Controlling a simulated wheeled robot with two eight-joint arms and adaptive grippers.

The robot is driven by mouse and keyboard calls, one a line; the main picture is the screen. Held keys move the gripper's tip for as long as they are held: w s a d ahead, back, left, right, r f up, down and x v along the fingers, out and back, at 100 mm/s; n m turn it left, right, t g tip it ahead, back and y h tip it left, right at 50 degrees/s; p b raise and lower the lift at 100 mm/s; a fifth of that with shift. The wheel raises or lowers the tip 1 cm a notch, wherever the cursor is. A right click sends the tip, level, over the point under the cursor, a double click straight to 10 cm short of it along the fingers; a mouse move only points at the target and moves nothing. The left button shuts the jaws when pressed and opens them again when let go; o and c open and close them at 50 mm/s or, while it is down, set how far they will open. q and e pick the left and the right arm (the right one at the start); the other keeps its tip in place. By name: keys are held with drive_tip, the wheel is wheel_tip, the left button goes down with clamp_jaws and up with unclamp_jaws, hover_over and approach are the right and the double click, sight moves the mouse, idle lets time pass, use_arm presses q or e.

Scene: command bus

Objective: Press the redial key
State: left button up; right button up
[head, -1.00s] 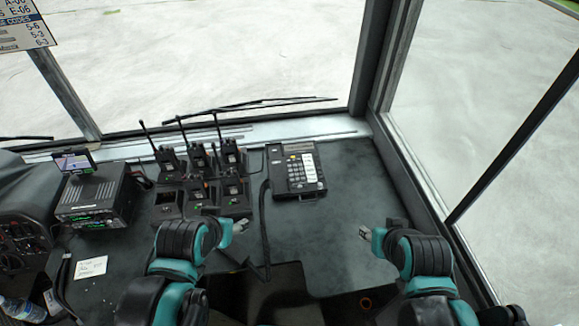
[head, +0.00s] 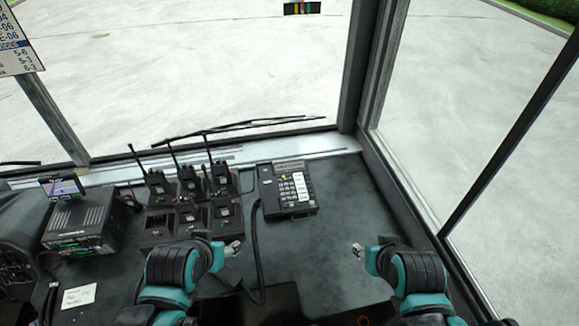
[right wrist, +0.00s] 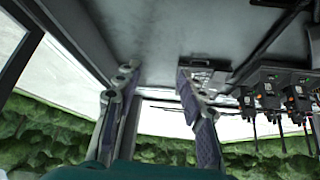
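A dark desk phone (head: 286,190) with a keypad and a column of white labelled keys lies on the dark dashboard, just right of centre in the head view. The redial key cannot be told from the other keys at this size. The phone also shows upside down in the right wrist view (right wrist: 206,75), partly hidden behind a finger. My left gripper (head: 234,248) is in front and left of the phone, apart from it; its finger gap is unclear. My right gripper (head: 358,251) is in front and right of it, with spread, empty fingers in the wrist view (right wrist: 165,92).
Several handheld radios stand in chargers (head: 222,215) left of the phone. A black cord (head: 256,250) runs down from beside the phone. A radio unit (head: 82,222) sits farther left. The window post (head: 372,80) rises at right. The dashboard right of the phone is clear.

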clamp_jaws()
idle(1.2)
